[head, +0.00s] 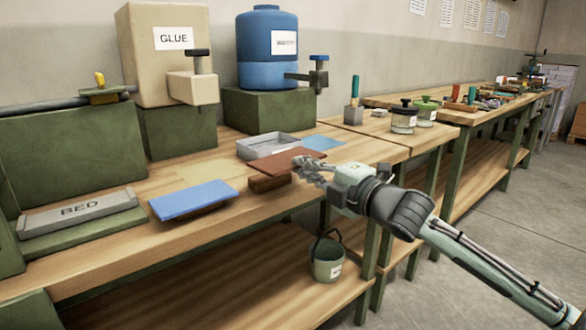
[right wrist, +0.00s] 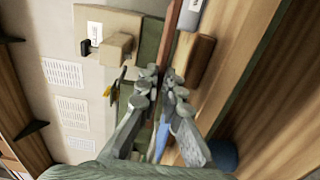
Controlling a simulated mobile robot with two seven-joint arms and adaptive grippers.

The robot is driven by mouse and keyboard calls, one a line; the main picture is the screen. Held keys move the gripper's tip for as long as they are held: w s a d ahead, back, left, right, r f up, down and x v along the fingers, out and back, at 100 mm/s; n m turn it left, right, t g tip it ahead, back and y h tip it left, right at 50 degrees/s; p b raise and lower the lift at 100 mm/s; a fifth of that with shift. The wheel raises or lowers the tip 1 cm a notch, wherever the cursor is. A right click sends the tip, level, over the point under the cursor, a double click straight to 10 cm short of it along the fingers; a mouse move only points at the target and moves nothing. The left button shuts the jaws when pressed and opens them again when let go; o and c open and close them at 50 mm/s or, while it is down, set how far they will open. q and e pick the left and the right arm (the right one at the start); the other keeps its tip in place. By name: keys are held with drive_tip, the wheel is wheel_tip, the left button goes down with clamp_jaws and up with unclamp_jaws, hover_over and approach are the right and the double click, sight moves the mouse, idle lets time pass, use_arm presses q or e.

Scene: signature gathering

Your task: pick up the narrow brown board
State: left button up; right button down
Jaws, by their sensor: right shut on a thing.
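The narrow brown board (head: 281,160) is in the middle of the bench in the head view, a flat reddish-brown piece above a darker brown block (head: 268,183). Whether the board touches that block I cannot tell. My right gripper (head: 304,167) is at the board's right end, shut on it; the fingers hide that end. My left gripper is not in view.
A blue board (head: 194,200) lies to the left, and a grey tray (head: 272,147) stands just behind. The GLUE container (head: 150,70) and blue drum (head: 267,60) stand at the back. A green bucket (head: 327,260) is below the bench's front edge.

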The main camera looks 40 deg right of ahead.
drive_tip(key=s+r, duration=0.2)
drive_tip(key=s, duration=0.5)
drive_tip(key=shift+s+d+r, duration=0.15)
drive_tip(key=shift+d+r, duration=0.1)
drive_tip(key=shift+r, duration=0.05)
